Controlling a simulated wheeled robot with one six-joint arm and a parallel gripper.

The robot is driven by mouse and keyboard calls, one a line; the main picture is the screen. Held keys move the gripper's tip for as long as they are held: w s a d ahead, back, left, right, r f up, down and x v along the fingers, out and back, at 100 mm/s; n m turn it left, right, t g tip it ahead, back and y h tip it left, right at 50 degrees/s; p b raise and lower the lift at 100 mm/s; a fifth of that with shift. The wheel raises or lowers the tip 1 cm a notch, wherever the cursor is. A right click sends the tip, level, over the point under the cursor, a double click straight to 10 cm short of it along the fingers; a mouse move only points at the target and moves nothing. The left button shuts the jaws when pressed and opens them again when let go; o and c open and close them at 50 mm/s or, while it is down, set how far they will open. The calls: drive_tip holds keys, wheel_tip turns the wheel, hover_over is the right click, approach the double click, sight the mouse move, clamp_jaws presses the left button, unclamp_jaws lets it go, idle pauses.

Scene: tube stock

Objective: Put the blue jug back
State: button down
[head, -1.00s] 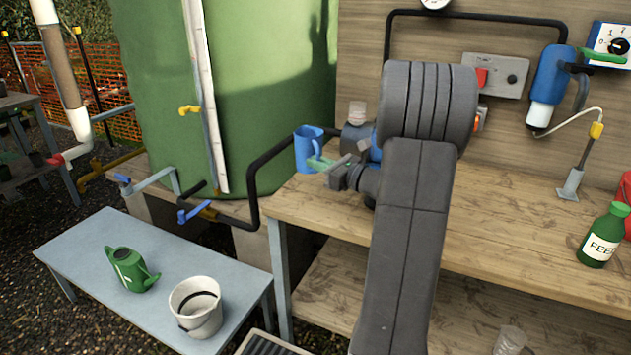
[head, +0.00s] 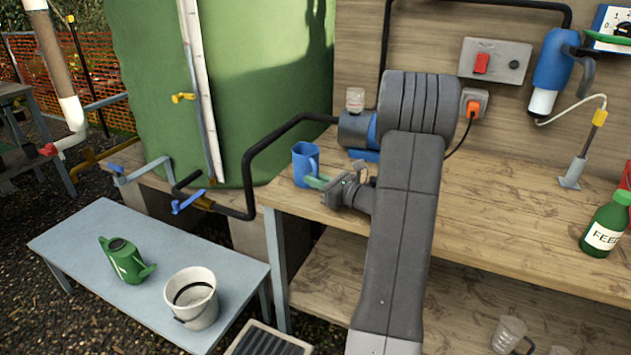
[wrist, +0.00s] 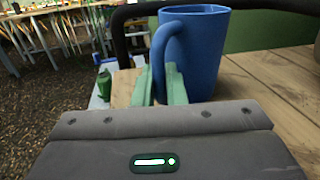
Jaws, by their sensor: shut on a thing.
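The blue jug (head: 304,166) is upright at the left end of the wooden workbench (head: 500,222). My gripper (head: 318,182) is at its right side, with green fingers shut on its handle. In the wrist view the jug (wrist: 200,50) fills the top middle, and the fingers (wrist: 162,82) pinch the handle from both sides. The jug's base is at or very close to the bench top; I cannot tell whether it touches. The fingers partly hide the lower handle.
A blue pump (head: 357,130) with black pipe stands behind my gripper. A green tank (head: 270,70) rises behind the jug. A low grey table (head: 90,240) holds a green watering can (head: 124,260) and a white bucket (head: 191,297). The bench is clear towards the green bottle (head: 605,228).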

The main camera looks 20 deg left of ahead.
drive_tip(key=shift+r, duration=0.15)
drive_tip(key=c, duration=1.5)
unclamp_jaws()
drive_tip(key=shift+f, duration=0.2)
drive_tip(key=shift+r, duration=0.15)
drive_tip(key=v, duration=1.2)
drive_tip(key=shift+s, duration=0.1)
